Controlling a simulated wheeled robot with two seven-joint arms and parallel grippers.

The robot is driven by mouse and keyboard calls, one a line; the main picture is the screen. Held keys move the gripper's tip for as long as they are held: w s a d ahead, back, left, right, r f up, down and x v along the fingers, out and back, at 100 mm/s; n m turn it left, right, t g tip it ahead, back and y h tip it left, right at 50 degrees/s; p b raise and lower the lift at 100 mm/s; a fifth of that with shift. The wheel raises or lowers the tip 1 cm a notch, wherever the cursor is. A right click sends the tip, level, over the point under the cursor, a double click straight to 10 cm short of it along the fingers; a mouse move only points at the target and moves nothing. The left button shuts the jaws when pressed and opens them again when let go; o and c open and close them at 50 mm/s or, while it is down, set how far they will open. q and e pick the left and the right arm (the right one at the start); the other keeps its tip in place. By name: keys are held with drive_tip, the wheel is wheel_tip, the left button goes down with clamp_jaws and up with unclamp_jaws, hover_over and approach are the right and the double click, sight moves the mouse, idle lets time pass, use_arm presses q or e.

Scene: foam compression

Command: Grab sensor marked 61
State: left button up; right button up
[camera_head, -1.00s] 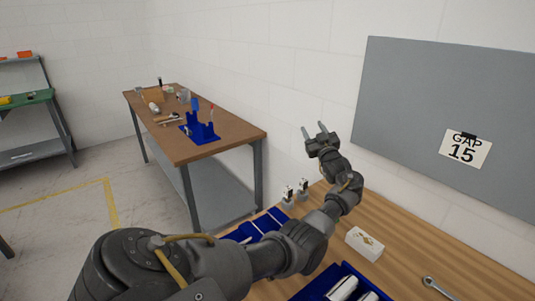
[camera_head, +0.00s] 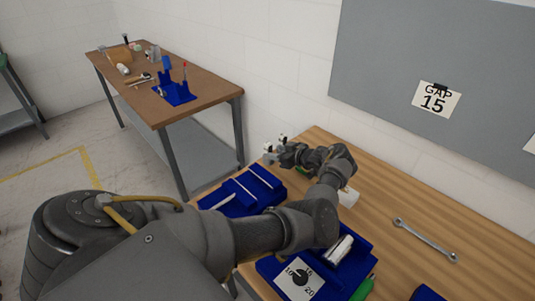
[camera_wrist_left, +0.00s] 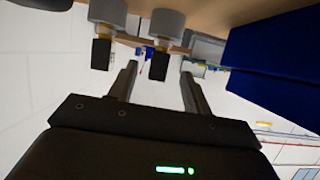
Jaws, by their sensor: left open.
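Two small sensors stand at the far left end of the wooden workbench: one (camera_head: 268,151) at left and one (camera_head: 283,140) behind it. In the left wrist view they show as grey round bodies with black blocks, one at left (camera_wrist_left: 107,32) and one nearer the middle (camera_wrist_left: 166,40). No number is readable on either, so I cannot tell which is 61. My left gripper (camera_head: 277,154) is low beside them; its open fingers (camera_wrist_left: 158,72) point towards them, with nothing held. The middle sensor appears between the finger lines, but contact is not visible. My right gripper is out of view.
A blue tray (camera_head: 236,206) with white rods lies close to the left gripper. A wrench (camera_head: 425,240) lies at right. A second table (camera_head: 205,92) stands behind.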

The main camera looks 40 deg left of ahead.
sight(271, 151)
use_arm(q)
drive_tip(key=shift+w+a+f, duration=0.1)
drive_tip(key=shift+a+f, duration=0.2)
drive_tip(key=shift+a, duration=0.25)
drive_tip(key=shift+a+f+b, duration=0.25)
drive_tip(key=shift+b, duration=0.05)
drive_tip(key=b+x, duration=0.2)
drive_tip(key=x, duration=0.2)
drive_tip(key=shift+a+f, duration=0.1)
drive_tip(key=shift+f, duration=0.2)
drive_tip(key=shift+a, duration=0.1)
drive_tip(key=shift+r, duration=0.15)
drive_tip(key=shift+c, duration=1.8)
drive_tip(key=c, duration=0.7)
